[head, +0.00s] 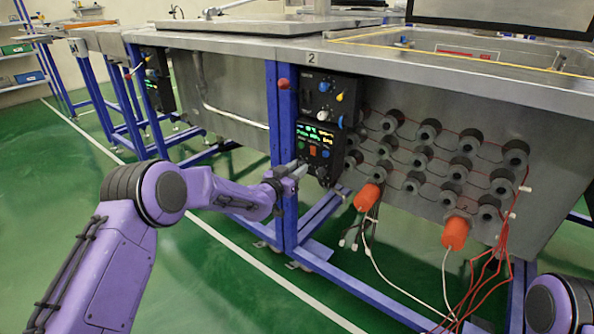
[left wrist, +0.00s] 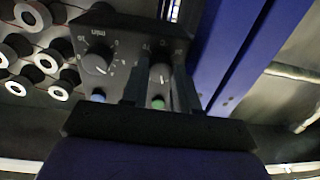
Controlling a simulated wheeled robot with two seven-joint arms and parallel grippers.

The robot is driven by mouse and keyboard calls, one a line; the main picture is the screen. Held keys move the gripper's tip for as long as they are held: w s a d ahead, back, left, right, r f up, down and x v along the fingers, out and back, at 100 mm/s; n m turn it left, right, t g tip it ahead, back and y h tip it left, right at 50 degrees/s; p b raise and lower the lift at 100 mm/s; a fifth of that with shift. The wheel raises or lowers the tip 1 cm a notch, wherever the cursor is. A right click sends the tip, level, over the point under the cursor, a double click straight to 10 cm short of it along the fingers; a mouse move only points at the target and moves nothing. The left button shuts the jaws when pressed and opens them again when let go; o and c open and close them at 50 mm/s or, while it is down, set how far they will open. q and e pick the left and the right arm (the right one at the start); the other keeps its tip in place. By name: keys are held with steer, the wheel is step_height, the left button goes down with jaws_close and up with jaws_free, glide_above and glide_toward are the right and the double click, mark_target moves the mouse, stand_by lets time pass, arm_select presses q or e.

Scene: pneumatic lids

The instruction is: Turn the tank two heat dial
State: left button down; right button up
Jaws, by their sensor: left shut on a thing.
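Tank two, marked "2" (head: 310,57), has a black control box (head: 321,137) on its blue front leg. The box has a lit display and several buttons on its lower half. My left gripper (head: 298,170) is at the lower left of this box. In the left wrist view, its fingers (left wrist: 161,88) are shut on a dark dial (left wrist: 161,72) with a numbered scale, likely the heat dial. A second dial (left wrist: 97,60), marked "min", sits beside it, clear of the fingers. The fingers hide part of the held dial. My right gripper is out of view.
Blue (left wrist: 98,96) and green (left wrist: 158,103) buttons lie close to the fingers. A red knob (head: 283,84) sticks out at the upper left of the box. Orange plugs (head: 367,197) and hanging cables are to the right. Green floor lies open at the left.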

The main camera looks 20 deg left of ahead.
arm_select(q)
steer(key=shift+f+m+h+b, duration=0.2)
steer(key=shift+m+b, duration=1.25)
steer(key=shift+m, duration=2.2)
steer(key=shift+f+m+h+b, duration=0.15)
steer(key=shift+m+b, duration=1.25)
steer(key=shift+m, duration=2.25)
steer(key=shift+r, duration=0.15)
steer(key=c, duration=1.1)
jaws_free()
steer(key=shift+a, duration=0.1)
steer(key=shift+s, duration=0.15)
